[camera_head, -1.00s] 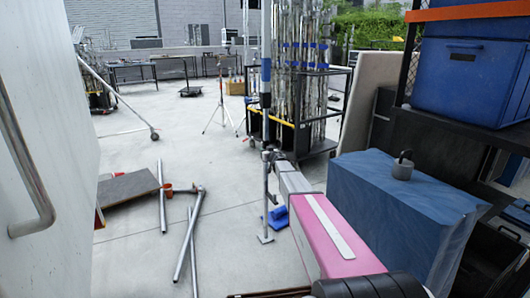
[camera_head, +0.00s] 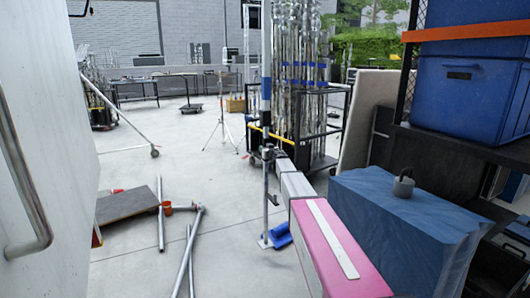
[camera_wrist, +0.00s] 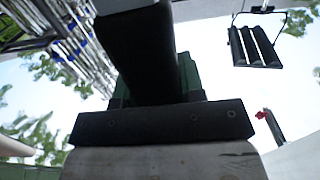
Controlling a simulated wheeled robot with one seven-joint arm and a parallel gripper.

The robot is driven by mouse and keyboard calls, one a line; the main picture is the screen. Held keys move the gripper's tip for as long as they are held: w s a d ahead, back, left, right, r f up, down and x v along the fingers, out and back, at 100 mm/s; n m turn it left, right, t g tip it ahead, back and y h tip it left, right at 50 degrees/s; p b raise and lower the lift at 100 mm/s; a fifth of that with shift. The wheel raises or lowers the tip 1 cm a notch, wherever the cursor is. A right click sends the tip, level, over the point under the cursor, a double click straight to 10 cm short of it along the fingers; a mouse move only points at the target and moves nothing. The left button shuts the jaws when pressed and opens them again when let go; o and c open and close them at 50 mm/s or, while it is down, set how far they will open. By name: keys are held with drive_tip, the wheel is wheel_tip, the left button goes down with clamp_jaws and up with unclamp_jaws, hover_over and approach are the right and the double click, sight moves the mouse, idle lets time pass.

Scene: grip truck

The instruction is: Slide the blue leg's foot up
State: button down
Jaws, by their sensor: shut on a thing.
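The blue leg (camera_head: 266,92) is a thin upright pole with blue, white and dark bands in the head view. Its lower part runs down to a small flat foot plate (camera_head: 265,243) near the floor. My gripper (camera_head: 268,155) is at the pole below the bands, at the far end of my pink and grey arm. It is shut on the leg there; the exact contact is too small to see. The wrist view shows a wide dark bar and green parts close up; the foot is not visible there.
Loose metal tubes (camera_head: 188,255) lie on the floor at left. A rack of poles (camera_head: 303,90) stands behind the leg. A blue covered block (camera_head: 400,235) is at right, and a white panel (camera_head: 45,150) edges the left. A blue object (camera_head: 281,236) lies by the foot.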

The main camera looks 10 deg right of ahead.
drive_tip(key=c, duration=0.7)
unclamp_jaws()
drive_tip(key=shift+r, duration=0.35)
drive_tip(key=shift+f, duration=0.1)
drive_tip(key=shift+s+d, duration=0.15)
drive_tip(key=shift+s, duration=0.35)
drive_tip(key=v, duration=0.9)
drive_tip(key=shift+s+d, duration=0.1)
drive_tip(key=shift+s, duration=0.25)
